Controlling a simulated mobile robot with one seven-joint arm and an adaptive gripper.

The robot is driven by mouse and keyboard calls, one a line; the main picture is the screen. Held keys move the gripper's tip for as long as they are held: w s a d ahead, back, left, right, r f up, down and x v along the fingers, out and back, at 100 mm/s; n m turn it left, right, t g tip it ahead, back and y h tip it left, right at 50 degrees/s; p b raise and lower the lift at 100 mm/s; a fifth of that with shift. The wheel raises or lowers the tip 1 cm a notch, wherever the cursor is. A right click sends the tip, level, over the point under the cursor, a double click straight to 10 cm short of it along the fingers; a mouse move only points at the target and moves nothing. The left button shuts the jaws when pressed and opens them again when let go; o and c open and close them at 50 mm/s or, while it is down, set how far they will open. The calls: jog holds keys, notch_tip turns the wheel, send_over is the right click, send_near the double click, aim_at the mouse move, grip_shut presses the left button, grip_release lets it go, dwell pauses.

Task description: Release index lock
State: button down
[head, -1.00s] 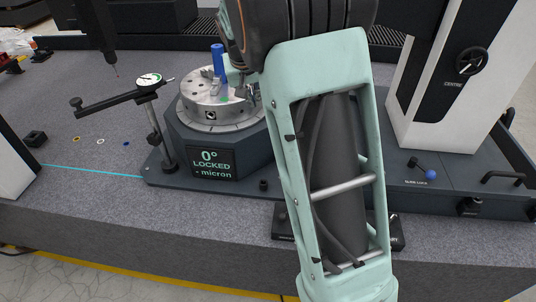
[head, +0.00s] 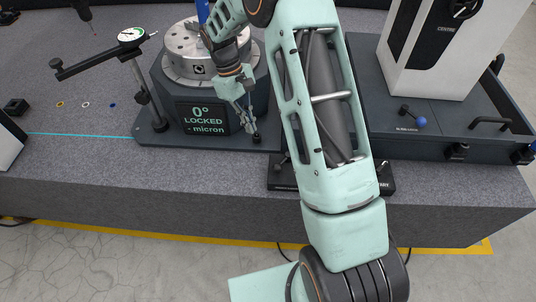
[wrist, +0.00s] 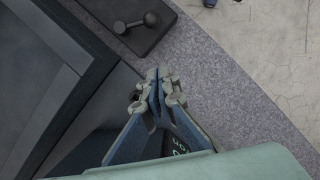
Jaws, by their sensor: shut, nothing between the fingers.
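The rotary table (head: 185,66) stands on a dark housing. The housing's front display (head: 207,119) reads "0° LOCKED - micron". My gripper (head: 254,132) points down just right of this display, at the front edge of the base plate. Its fingers are shut and empty. A small black knob (head: 257,141) is at the fingertips in the head view; I cannot tell whether they touch it. In the wrist view, the shut fingertips (wrist: 160,88) cover whatever lies directly below them. No part is labelled as the index lock.
A black plate (head: 276,186) with small knobs lies partly behind my arm; it also shows in the wrist view (wrist: 130,20). A dial gauge (head: 131,36) on a stand is left. A blue-ball lever (head: 420,122) is right. The granite bed's front (head: 80,165) is clear.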

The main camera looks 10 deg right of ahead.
aim_at(282, 162)
jog(key=s+d+f+p, duration=0.2)
jog(key=s+d+f, duration=0.2)
jog(key=f, duration=0.6)
jog(key=shift+s+d+f, duration=0.15)
jog(key=shift+s, duration=0.55)
